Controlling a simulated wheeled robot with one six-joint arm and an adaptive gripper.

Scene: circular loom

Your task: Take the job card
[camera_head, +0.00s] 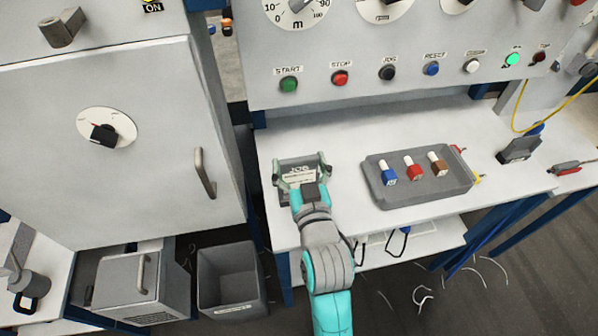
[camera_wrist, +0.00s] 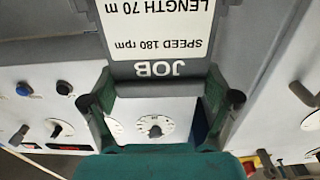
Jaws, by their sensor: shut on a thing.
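The job card (camera_wrist: 158,68) is a dark grey plate with a white label. The label reads upside down in the wrist view, with JOB, SPEED 180 rpm and LENGTH 70 m. In the head view the card (camera_head: 299,170) shows over the left part of the white bench. My gripper (camera_head: 302,164) has its fingers at the card's two sides and is shut on it. In the wrist view my gripper (camera_wrist: 160,98) shows teal and dark fingers left and right of the card. I cannot tell whether the card touches the bench.
A grey tray (camera_head: 422,194) with blue, red and brown-topped pieces stands right of my gripper. The control panel (camera_head: 420,85) rises behind the bench (camera_head: 350,140). A grey cabinet (camera_head: 150,170) with a handle stands left. An open bin (camera_head: 230,278) is below.

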